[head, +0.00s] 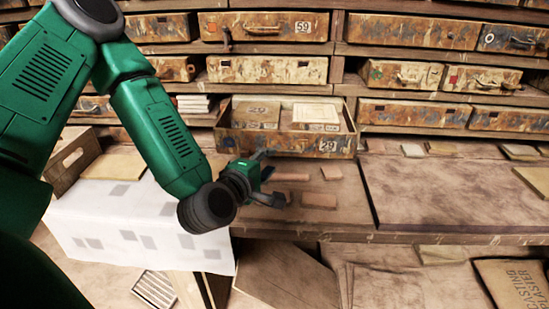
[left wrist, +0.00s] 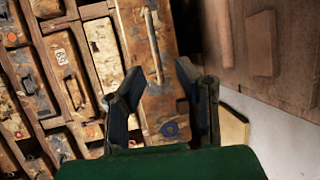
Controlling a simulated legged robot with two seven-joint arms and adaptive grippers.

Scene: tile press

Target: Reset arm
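My left arm comes in from the left in the head view. Its gripper (head: 268,180) hangs over the workbench, in front of an open drawer (head: 288,145) marked 29. The left gripper (left wrist: 161,85) also shows in the left wrist view, with its two dark fingers spread apart and nothing between them. Behind the fingers in that view is a worn drawer front with a long handle (left wrist: 153,45). My right gripper is in neither view.
Worn drawers (head: 266,70) fill shelves along the back. Several small flat tiles (head: 319,200) lie on the bench near the gripper. A white patterned cloth (head: 150,235) hangs at the left. A flat board (head: 450,190) covers the right part of the bench.

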